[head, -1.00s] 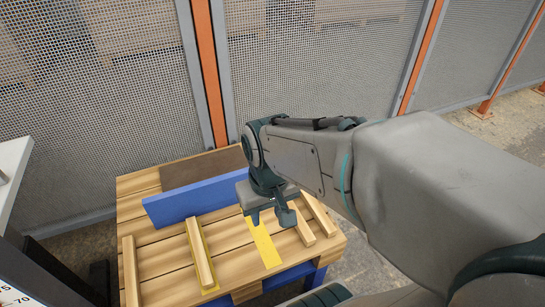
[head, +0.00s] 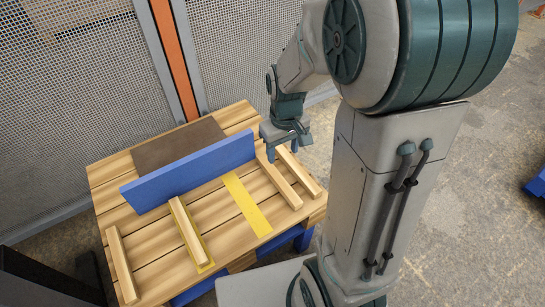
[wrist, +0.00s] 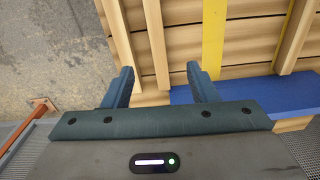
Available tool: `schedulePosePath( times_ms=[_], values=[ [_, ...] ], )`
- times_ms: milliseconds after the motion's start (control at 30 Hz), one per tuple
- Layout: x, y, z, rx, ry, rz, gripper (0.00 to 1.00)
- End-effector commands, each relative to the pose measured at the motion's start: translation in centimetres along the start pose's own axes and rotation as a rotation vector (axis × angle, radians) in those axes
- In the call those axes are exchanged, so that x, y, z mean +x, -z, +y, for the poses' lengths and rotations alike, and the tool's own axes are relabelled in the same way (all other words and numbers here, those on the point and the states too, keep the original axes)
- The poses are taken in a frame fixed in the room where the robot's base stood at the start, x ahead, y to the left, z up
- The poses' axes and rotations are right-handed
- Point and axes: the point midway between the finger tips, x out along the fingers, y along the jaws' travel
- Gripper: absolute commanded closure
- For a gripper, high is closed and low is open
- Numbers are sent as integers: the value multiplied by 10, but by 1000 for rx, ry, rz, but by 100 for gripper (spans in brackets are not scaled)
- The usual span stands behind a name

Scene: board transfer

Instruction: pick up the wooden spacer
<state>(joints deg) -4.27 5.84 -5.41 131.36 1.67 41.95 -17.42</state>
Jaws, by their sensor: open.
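Several wooden spacers lie on a slatted pallet table; the frames do not single one out. One spacer lies at the left (head: 122,266), one on a yellow strip (head: 190,233), and two side by side at the right: an inner one (head: 279,183) and an outer one (head: 300,173). My gripper (head: 284,151) is open and empty above the far ends of the right pair. In the wrist view, the inner spacer (wrist: 155,42) runs up from the gap between my fingers (wrist: 160,68). The outer spacer (wrist: 118,32) lies toward the left finger. Neither appears gripped.
A blue board (head: 188,174) stands on edge close to the left of my gripper; it also shows in the wrist view (wrist: 245,92). A brown board (head: 178,143) lies behind it. A bare yellow strip (head: 246,204) marks the table's middle. Mesh fencing (head: 80,90) stands behind.

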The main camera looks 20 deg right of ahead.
Motion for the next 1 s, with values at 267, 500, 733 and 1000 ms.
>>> schedulePosePath(
  times_ms=[267, 500, 733, 1000],
  values=[
    [30, 18, 9, -49, -4, -20, 47],
    [78, 17, 9, -51, -4, -22, 47],
    [106, 17, 8, -51, -4, -20, 47],
    [124, 18, 7, -51, -4, -19, 47]
  ],
)
